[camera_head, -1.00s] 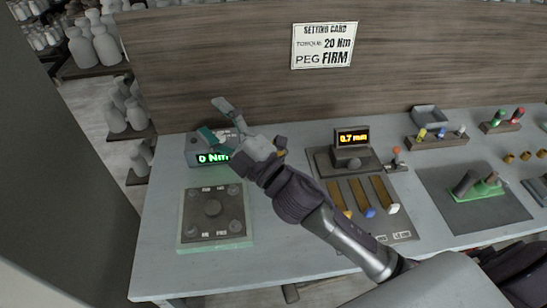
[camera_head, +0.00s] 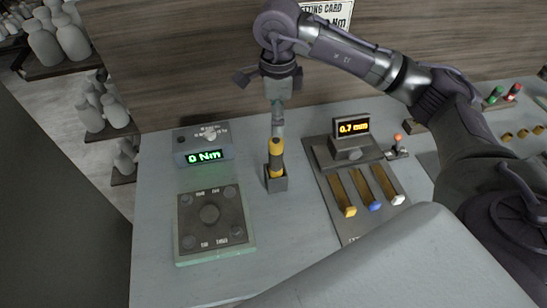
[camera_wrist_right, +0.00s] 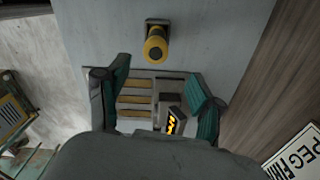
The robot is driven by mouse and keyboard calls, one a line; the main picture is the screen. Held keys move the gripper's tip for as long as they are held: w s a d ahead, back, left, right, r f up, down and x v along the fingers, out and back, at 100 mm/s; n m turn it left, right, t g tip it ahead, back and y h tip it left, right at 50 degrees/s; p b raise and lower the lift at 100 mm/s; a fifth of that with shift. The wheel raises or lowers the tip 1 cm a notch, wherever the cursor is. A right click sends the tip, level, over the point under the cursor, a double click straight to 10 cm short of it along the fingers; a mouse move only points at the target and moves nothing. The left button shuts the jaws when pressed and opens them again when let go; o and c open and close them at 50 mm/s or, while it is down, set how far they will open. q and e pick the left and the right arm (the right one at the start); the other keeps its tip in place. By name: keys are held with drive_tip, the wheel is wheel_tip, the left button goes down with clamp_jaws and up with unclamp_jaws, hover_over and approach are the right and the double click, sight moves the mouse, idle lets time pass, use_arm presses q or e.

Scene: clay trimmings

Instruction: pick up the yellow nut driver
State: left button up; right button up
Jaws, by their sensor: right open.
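The yellow nut driver (camera_head: 276,158), yellow with dark bands, stands upright in a small dark square holder (camera_head: 277,184) on the bench. My right gripper (camera_head: 278,128) points down just above it, in line with the handle in the head view. In the right wrist view the driver (camera_wrist_right: 156,45) shows end-on, beyond and roughly midway between the spread teal fingers of the open gripper (camera_wrist_right: 157,72). Nothing is between the fingers, and I cannot tell the exact height gap. My left gripper is not in view.
A box with a green "0 Nm" display (camera_head: 204,157) stands left of the holder. A square dial pad (camera_head: 211,240) is in front of it. A slider panel with a "0.7 mm" display (camera_head: 351,128) stands to the right. The wooden wall (camera_head: 190,70) rises behind.

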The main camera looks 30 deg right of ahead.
sight(277, 139)
wheel_tip(277, 139, down, 8)
drive_tip(key=shift+s+r+p, duration=0.1)
drive_tip(key=shift+p, duration=0.95)
drive_tip(key=f+p, duration=0.2)
drive_tip(key=f, duration=0.1)
drive_tip(key=f+p, duration=0.1)
drive_tip(key=shift+s+a+f, duration=0.25)
drive_tip(key=shift+f, duration=0.5)
drive_tip(key=shift+w, duration=0.1)
clamp_jaws()
